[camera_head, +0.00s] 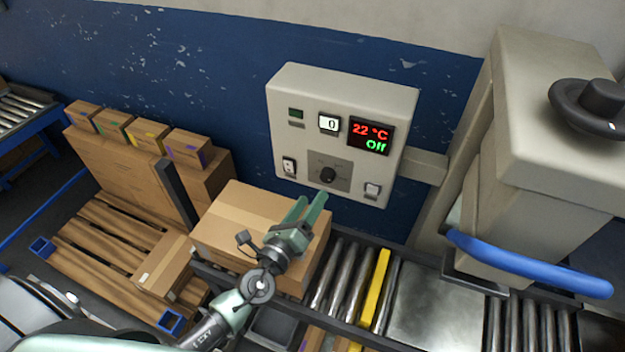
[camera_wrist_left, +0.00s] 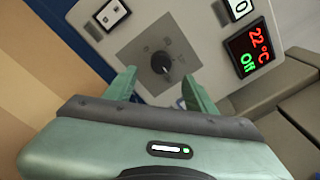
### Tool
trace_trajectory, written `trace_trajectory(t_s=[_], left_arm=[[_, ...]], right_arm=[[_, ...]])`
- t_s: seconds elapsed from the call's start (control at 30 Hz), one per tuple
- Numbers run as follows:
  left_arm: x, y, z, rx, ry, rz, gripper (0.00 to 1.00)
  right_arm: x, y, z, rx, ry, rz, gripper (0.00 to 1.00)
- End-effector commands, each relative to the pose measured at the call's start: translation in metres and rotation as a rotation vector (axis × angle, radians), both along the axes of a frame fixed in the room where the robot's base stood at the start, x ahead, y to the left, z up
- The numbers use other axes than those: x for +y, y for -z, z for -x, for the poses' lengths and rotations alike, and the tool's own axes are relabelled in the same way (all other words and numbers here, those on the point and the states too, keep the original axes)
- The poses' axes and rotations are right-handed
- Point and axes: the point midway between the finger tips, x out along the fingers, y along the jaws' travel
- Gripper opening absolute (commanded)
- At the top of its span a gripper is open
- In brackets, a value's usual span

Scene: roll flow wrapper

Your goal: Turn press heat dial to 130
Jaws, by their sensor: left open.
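The press heat dial (camera_head: 328,175) is a black round knob on a grey square plate, low in the middle of the beige control box (camera_head: 290,90). It also shows in the left wrist view (camera_wrist_left: 162,63), just beyond the fingertips. The display (camera_head: 370,136) reads 22 °C in red and Off in green. My left gripper (camera_head: 308,206) is open and empty, its two green fingers pointing up toward the dial from below. In the wrist view the left gripper (camera_wrist_left: 161,88) has a finger on either side below the dial, apart from it. My right gripper is not in view.
Rocker switches flank the dial at left (camera_head: 289,166) and right (camera_head: 372,190). A small white counter (camera_head: 329,124) shows 0. A beige press with a blue bar (camera_head: 530,265) stands at right.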

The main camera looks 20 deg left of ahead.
Motion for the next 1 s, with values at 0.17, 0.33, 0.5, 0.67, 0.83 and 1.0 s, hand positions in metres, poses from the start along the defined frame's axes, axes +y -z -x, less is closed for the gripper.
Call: trace_trajectory(t_s=[0.17,0.33,0.5,0.67,0.83,1.0], left_arm=[[-0.003,-0.004,-0.029,-0.003,-0.002,0.001,0.55],[-0.007,-0.003,-0.055,-0.003,-0.003,0.001,0.55],[-0.009,-0.001,-0.068,-0.002,-0.002,0.002,0.55],[-0.009,-0.001,-0.071,-0.002,-0.002,0.003,0.55],[-0.009,-0.001,-0.071,-0.002,-0.002,0.003,0.47],[-0.009,-0.001,-0.071,-0.001,-0.003,0.003,0.00]], right_arm=[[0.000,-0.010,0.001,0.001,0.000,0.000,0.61],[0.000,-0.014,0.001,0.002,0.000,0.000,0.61],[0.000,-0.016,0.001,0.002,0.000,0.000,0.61],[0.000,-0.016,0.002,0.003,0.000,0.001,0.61],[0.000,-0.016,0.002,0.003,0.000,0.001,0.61],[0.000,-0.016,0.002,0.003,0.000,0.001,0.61]])
